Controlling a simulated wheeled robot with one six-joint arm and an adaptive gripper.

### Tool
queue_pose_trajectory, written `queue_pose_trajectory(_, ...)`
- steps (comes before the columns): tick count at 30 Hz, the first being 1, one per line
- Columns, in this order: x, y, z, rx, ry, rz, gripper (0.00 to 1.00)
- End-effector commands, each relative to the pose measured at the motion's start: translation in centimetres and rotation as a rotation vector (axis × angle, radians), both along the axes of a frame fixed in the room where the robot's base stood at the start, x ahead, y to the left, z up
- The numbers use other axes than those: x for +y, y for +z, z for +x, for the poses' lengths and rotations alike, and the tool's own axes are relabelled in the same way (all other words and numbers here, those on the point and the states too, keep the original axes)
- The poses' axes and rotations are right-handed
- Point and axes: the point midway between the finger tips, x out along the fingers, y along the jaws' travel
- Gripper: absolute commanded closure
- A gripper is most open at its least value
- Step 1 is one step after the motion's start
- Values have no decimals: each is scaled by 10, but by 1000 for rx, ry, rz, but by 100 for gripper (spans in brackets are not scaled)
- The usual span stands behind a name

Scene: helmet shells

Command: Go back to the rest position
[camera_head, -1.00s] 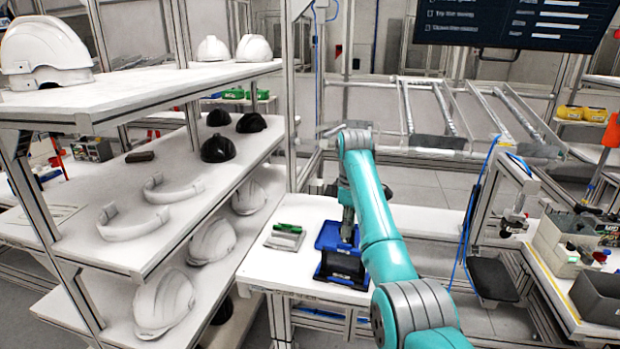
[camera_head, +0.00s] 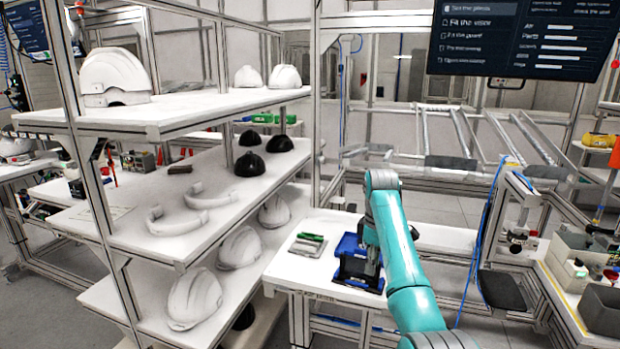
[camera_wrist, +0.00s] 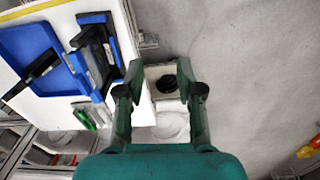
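My gripper (camera_wrist: 160,66) is open in the wrist view, its two green fingers apart with nothing held between them. Below and between the fingers lie a white surface and a dark round thing (camera_wrist: 167,82), apart from the fingertips as far as I can tell. In the head view my teal arm reaches over the white table by the blue tray (camera_head: 349,243); the gripper is mostly hidden behind the arm there. The blue tray and a black-and-blue bin (camera_head: 358,270) sit on the table (camera_head: 300,270). Blue trays also show at the left of the wrist view (camera_wrist: 35,48).
A shelf rack (camera_head: 150,115) on the left holds a large white helmet shell (camera_head: 114,72), black shells (camera_head: 249,164), white visor-like bands (camera_head: 178,222) and white shells below (camera_head: 194,298). A green-and-grey item (camera_head: 308,243) lies on the table. Grey bins (camera_head: 600,310) stand at right.

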Motion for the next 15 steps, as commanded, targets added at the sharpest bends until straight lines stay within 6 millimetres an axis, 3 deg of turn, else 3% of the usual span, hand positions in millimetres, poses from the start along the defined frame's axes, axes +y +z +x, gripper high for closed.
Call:
queue_pose_trajectory(8,-1,-44,-1,-38,-34,2,63)
queue_pose_trajectory(15,-2,-105,-7,-92,-84,8,63)
